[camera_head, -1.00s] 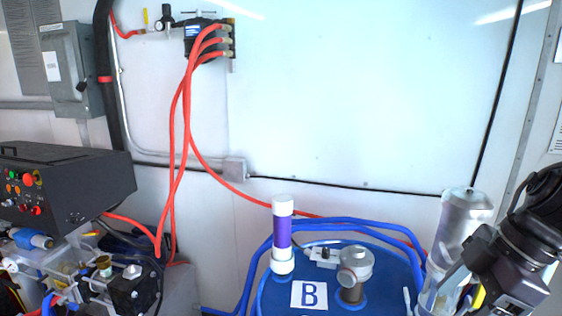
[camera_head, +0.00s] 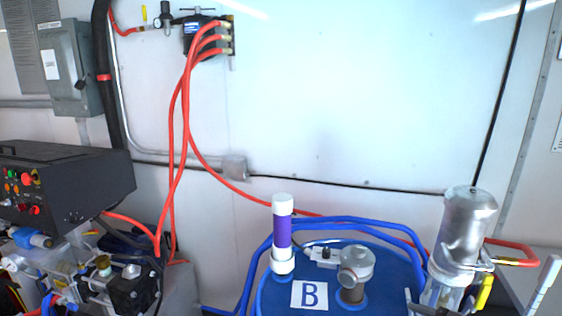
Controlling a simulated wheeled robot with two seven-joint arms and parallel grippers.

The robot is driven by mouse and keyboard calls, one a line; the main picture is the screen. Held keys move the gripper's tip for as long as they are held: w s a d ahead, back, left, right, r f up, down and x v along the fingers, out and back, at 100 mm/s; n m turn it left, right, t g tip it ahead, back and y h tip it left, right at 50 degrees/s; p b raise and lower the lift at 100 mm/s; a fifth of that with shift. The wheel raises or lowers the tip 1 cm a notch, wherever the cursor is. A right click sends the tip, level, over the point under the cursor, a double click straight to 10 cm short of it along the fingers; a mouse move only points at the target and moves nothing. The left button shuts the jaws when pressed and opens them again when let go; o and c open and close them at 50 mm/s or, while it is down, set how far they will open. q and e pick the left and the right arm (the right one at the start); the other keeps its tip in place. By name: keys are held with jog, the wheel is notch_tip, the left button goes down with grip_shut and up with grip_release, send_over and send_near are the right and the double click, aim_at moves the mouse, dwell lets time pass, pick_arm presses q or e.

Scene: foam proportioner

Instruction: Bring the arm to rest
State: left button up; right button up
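Neither of my arms shows clearly in the head view now, and no gripper can be made out. The place where an arm was at the lower right is clear. There, a silver cylinder (camera_head: 468,229) stands upright above a clear bowl (camera_head: 441,294), with a yellow-handled part (camera_head: 485,291) beside it.
A blue drum (camera_head: 385,284) marked B (camera_head: 309,295) carries a white and purple tube (camera_head: 282,234) and a grey metal fitting (camera_head: 355,268). Blue hoses (camera_head: 350,222) arch behind it. A black control box (camera_head: 65,186) and machinery (camera_head: 115,284) stand at the left. Red hoses (camera_head: 187,120) hang on the white wall.

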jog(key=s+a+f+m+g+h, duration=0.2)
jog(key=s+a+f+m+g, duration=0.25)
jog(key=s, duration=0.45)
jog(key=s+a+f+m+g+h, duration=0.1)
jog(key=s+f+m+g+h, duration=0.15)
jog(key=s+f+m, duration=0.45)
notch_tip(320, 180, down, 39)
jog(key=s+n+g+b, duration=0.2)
jog(key=b, duration=0.8)
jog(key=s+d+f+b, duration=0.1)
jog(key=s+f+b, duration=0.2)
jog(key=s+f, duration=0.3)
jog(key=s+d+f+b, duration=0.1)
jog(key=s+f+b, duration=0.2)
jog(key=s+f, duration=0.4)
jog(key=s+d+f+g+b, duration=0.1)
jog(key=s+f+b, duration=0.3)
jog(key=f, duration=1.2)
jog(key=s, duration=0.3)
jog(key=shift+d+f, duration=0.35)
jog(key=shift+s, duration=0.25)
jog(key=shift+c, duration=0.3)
